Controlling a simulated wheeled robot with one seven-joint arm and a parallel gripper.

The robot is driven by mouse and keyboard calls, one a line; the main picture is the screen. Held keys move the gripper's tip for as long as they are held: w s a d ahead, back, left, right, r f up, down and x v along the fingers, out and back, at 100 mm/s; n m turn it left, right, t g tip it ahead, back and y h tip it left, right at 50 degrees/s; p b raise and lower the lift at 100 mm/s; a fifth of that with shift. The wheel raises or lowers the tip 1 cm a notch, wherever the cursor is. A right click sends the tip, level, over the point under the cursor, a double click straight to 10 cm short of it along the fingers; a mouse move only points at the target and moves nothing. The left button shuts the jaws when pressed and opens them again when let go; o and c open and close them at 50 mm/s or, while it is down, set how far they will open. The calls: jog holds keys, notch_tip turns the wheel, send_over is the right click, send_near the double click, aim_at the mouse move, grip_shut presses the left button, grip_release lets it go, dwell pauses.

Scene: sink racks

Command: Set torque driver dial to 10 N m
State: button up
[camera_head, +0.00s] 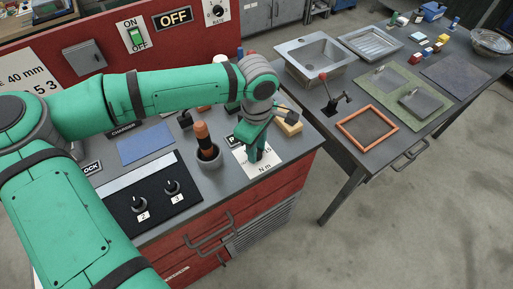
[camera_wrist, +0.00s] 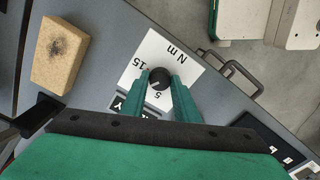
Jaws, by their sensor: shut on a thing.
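The torque dial is a round black knob (camera_wrist: 159,79) on a white card (camera_wrist: 157,48) printed "N m", with "15" and "5" readable in the wrist view. A pale mark shows on the knob, but I cannot tell exactly which value it points to. My gripper (camera_wrist: 160,80) points down at the card with one green finger on each side of the knob, shut on it. In the head view my gripper (camera_head: 257,152) stands over the card (camera_head: 244,165) near the bench's front edge and hides the knob.
A black panel with two knobs (camera_head: 155,196) and a blue mat (camera_head: 146,143) lie further left.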

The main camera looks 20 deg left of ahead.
jog(key=shift+w+r, duration=0.1)
jog(key=o, duration=1.1)
jog(key=shift+c, duration=0.2)
notch_tip(320, 180, up, 11)
